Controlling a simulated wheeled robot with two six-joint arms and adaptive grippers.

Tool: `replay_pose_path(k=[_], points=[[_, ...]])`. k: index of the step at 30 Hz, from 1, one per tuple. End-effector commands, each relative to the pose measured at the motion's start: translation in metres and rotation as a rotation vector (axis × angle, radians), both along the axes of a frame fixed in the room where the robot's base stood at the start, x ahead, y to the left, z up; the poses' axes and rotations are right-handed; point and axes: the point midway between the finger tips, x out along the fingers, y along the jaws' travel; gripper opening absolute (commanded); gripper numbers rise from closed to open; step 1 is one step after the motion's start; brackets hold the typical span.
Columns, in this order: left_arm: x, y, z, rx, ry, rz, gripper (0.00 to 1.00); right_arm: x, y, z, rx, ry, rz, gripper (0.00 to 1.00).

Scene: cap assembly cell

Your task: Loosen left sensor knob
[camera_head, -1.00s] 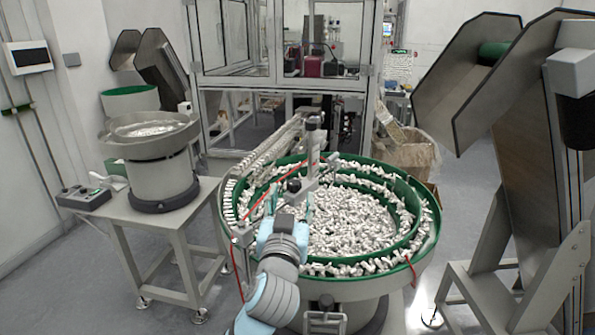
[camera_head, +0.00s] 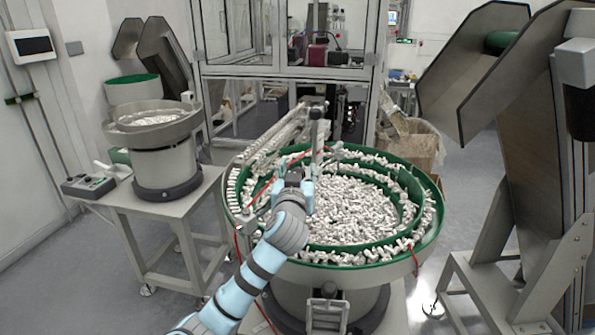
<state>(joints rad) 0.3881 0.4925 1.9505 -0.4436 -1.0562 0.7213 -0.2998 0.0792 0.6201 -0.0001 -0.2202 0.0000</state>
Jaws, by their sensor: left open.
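My left gripper (camera_head: 294,177) reaches in from the lower left over the left part of the green-rimmed bowl feeder (camera_head: 425,238). Its jaws are open, at the sensor bracket that stands on the bowl. The bracket's upright post (camera_head: 316,132) rises just behind the gripper. The left sensor knob cannot be made out; the gripper and wrist cover that part of the bracket. I cannot tell whether the fingers touch the knob. My right gripper is not in view.
The bowl is full of small metallic-white parts. A red cable (camera_head: 262,190) runs near the gripper. A smaller feeder (camera_head: 160,150) stands on a table at left. A glass-walled machine stands behind, and a large steel hopper (camera_head: 530,110) at right.

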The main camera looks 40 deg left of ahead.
Motion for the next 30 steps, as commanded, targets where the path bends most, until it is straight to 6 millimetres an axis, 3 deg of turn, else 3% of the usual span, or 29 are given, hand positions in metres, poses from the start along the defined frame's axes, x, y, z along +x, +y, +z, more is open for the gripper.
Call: replay_pose_path(k=[6, 16, 22, 30], points=[[0.0, 0.0, 0.0, 0.0, 0.0, 0.0, 0.51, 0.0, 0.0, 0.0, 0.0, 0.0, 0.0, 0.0], [0.0, 0.0, 0.0, 0.0, 0.0, 0.0, 0.02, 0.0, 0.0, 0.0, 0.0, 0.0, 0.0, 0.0], [0.001, 0.0, -0.003, -0.006, -0.005, 0.106, 0.02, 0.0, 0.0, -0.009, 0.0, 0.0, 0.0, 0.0], [0.001, -0.001, -0.005, -0.002, -0.002, 0.4, 0.02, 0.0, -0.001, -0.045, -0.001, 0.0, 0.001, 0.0]])
